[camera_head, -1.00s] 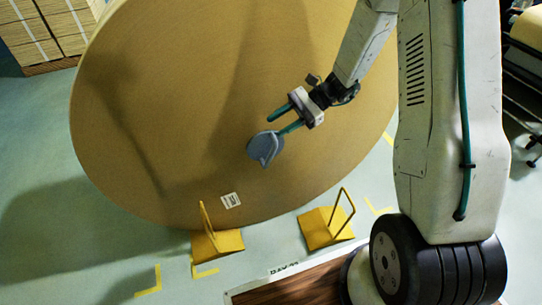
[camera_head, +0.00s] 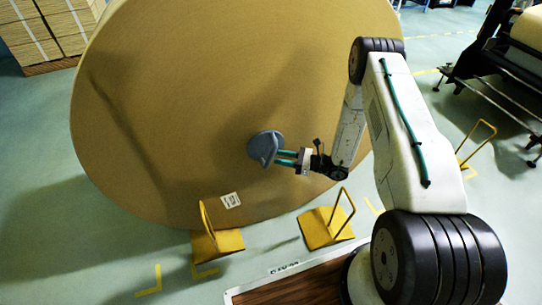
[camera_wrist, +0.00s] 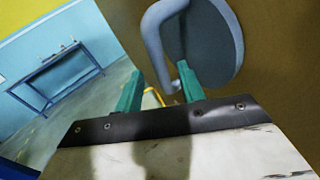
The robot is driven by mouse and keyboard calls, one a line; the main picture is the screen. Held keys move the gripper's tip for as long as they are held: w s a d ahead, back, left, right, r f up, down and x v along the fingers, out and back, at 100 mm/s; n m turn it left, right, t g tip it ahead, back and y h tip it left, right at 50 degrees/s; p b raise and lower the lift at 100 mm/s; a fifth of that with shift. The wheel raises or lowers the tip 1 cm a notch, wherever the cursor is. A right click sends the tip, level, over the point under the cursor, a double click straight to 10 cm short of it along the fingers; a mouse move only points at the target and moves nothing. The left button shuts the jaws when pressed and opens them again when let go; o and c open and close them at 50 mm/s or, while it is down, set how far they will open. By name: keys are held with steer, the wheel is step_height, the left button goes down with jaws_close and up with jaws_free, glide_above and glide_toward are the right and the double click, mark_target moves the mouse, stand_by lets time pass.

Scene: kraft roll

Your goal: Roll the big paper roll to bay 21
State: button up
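The big brown paper roll (camera_head: 160,90) stands on its edge, its flat face towards me. A grey disc with a handle (camera_head: 264,146) sits on the face, and the wrist view also shows its grey loop (camera_wrist: 158,45). My gripper (camera_head: 279,157) is at this handle, its teal fingers spread apart. In the wrist view my gripper (camera_wrist: 160,88) has part of the loop between or just beyond its fingertips; contact cannot be told. Two yellow wedges with upright handles, the left one (camera_head: 218,244) and the right one (camera_head: 326,228), are at the roll's foot.
Yellow corner marks (camera_head: 150,283) are on the pale floor. Another yellow handle (camera_head: 478,145) shows behind my arm. A dark rack (camera_head: 490,75) stands at right, stacked boxes (camera_head: 48,30) at upper left. The left floor is clear.

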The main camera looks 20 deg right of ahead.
mark_target(271, 155)
steer(key=shift+x, duration=2.3)
jaws_close()
